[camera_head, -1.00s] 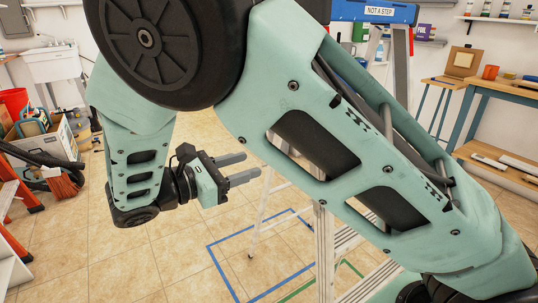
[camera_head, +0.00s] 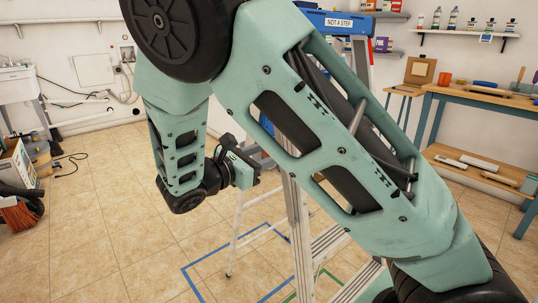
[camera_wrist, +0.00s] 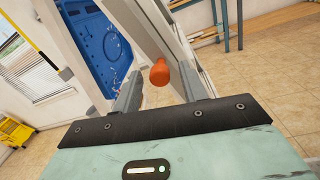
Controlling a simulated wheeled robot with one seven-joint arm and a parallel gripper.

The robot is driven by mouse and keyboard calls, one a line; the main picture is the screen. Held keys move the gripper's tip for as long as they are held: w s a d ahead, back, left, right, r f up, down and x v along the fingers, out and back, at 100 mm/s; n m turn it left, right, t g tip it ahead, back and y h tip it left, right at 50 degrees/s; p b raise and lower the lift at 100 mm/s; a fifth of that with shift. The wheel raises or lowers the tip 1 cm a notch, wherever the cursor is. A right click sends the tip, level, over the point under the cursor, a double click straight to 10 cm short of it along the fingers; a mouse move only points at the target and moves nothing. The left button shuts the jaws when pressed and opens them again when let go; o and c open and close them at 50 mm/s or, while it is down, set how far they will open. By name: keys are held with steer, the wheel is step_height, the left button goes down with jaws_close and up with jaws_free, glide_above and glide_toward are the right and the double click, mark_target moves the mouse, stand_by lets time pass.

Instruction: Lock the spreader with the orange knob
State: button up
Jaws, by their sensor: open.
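The orange knob (camera_wrist: 159,72) shows in the wrist view, just ahead of and between the two grey fingers of my gripper (camera_wrist: 165,82). The fingers are apart, and I see no grip on the knob. The knob is beside the pale ladder rail (camera_wrist: 172,37). In the head view my gripper (camera_head: 252,166) is at the stepladder (camera_head: 297,215), left of its front rail, with its fingertips hidden. The knob is hidden behind my arm or the ladder there. I cannot make out the spreader bars clearly in either view.
The ladder has a blue top cap (camera_head: 340,22). Blue tape (camera_head: 197,283) and green tape mark the floor around its feet. A workbench (camera_head: 480,105) stands at the right. A yellow mop bucket (camera_wrist: 14,131) shows in the wrist view. Tiled floor at the left is largely clear.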

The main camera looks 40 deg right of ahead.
steer(key=shift+w+d, duration=0.1)
steer(key=shift+d, duration=0.8)
jaws_close()
steer(key=shift+w, duration=0.1)
